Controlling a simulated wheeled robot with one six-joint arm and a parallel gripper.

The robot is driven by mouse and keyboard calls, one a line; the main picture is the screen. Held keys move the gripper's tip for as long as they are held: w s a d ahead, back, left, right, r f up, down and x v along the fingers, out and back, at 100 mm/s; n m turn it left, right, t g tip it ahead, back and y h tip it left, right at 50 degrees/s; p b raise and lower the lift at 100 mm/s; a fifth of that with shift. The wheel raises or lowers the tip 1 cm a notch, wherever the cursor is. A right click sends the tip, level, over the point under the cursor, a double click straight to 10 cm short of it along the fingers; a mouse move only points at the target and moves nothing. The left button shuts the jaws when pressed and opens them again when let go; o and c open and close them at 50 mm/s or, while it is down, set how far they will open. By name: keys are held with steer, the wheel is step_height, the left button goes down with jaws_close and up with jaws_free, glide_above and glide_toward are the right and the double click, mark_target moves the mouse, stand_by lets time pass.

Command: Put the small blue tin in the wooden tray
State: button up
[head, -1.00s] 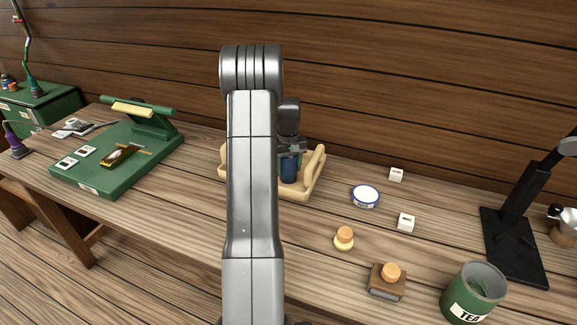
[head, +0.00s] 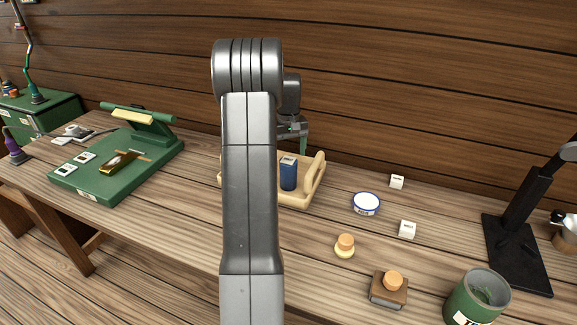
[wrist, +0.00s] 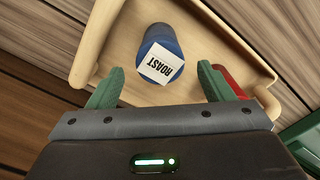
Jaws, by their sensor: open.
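The small blue tin (head: 288,174) stands upright in the wooden tray (head: 304,199) on the bench. In the head view my gripper (head: 298,130) is above the tray, clear of the tin. My arm hides the left part of the tray.
A blue-rimmed white dish (head: 366,204), small white blocks (head: 407,230), a cork-topped jar (head: 345,246) and a green TEA tin (head: 478,297) stand to the right. A green board (head: 118,165) lies to the left. A red item (wrist: 228,80) shows beside a finger.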

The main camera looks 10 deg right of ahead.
mark_target(289, 160)
steer(key=shift+r, duration=1.55)
steer(key=shift+f, duration=0.1)
step_height(289, 160, down, 12)
steer(key=shift+f+p, duration=0.1)
steer(key=shift+p, duration=0.45)
steer(key=shift+r+b, duration=0.3)
steer(key=shift+r, duration=1.65)
